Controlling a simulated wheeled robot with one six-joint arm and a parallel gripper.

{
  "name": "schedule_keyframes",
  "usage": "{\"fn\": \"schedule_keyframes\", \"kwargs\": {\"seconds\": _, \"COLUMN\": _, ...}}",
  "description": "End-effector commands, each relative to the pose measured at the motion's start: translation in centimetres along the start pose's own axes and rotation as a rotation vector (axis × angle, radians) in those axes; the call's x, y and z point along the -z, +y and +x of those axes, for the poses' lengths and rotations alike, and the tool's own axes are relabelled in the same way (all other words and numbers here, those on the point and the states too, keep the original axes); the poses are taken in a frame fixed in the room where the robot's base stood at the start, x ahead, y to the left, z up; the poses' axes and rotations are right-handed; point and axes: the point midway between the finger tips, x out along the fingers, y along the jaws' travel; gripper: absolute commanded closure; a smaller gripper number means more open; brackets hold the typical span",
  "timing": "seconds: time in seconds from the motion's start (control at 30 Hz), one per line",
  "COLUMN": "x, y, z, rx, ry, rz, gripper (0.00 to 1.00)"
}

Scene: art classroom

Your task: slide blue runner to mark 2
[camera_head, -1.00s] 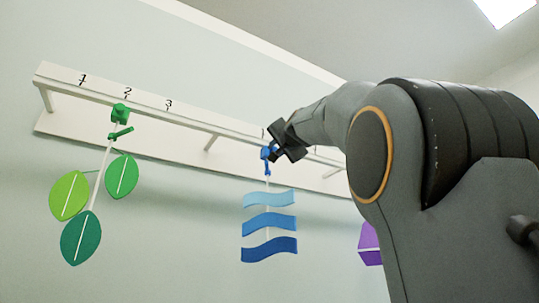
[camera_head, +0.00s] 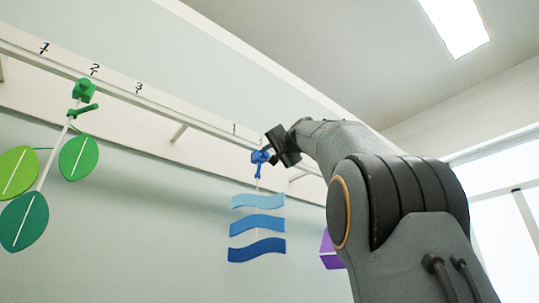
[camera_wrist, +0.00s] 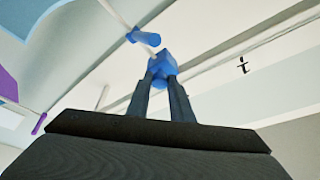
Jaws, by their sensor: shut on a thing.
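The blue runner (camera_head: 259,157) sits on the white rail (camera_head: 205,127), with the blue wavy-strip mobile (camera_head: 257,226) hanging below it. My gripper (camera_head: 270,155) is shut on the runner from the right. In the wrist view both fingers (camera_wrist: 167,88) close on the blue runner (camera_wrist: 161,62), and its blue peg (camera_wrist: 145,38) shows beyond. A mark 1 (camera_head: 234,128) is on the board left of the runner; it also shows in the wrist view (camera_wrist: 243,66), right of the runner.
The green runner (camera_head: 84,90) with its leaf mobile (camera_head: 77,158) is on the rail at left, under another mark 2 (camera_head: 95,69). A purple mobile (camera_head: 330,250) hangs at right, partly behind my arm. The rail between green and blue runners looks clear.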

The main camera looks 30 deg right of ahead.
Motion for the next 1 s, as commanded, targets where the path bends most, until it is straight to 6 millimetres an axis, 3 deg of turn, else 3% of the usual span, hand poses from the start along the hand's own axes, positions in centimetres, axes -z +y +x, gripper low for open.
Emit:
{"fn": "schedule_keyframes", "kwargs": {"seconds": 0.03, "x": 0.0, "y": -0.1, "z": 0.0, "rx": 0.001, "ry": -0.001, "rz": 0.001, "gripper": 0.75}}
{"fn": "schedule_keyframes", "kwargs": {"seconds": 0.13, "x": 0.0, "y": 0.0, "z": 0.0, "rx": 0.000, "ry": 0.000, "rz": 0.001, "gripper": 0.61}}
{"fn": "schedule_keyframes", "kwargs": {"seconds": 0.53, "x": 0.1, "y": 0.1, "z": -0.7, "rx": -0.001, "ry": 0.003, "rz": 0.000, "gripper": 0.61}}
{"fn": "schedule_keyframes", "kwargs": {"seconds": 1.0, "x": 0.0, "y": 0.2, "z": -6.7, "rx": -0.001, "ry": 0.004, "rz": 0.000, "gripper": 0.61}}
